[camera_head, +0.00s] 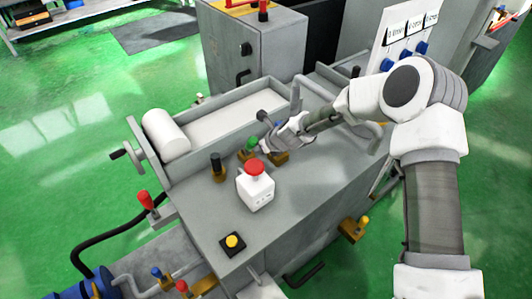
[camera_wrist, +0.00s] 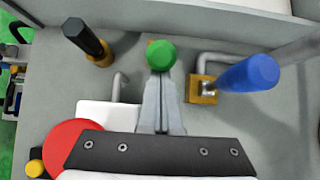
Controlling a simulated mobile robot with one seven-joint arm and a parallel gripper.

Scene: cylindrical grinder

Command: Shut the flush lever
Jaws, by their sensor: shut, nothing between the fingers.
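No label shows which handle is the flush lever. My gripper (camera_head: 268,146) is over the grey machine top, and in the wrist view its fingers (camera_wrist: 160,88) are shut with nothing between them. The fingertips are at the green knob (camera_wrist: 161,55); I cannot tell whether they touch it. The green knob also shows in the head view (camera_head: 251,143). A blue-handled lever (camera_wrist: 248,74) on a brass valve body (camera_wrist: 202,90) is right of the fingers. A black-handled lever (camera_wrist: 84,38) stands to the left and also shows in the head view (camera_head: 216,162).
A white box with a red button (camera_head: 255,168) stands close to my gripper. A yellow button (camera_head: 232,241) is near the front edge. A white roller (camera_head: 166,134) lies behind. A red-handled lever (camera_head: 147,201) is at the left edge. The front right top is clear.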

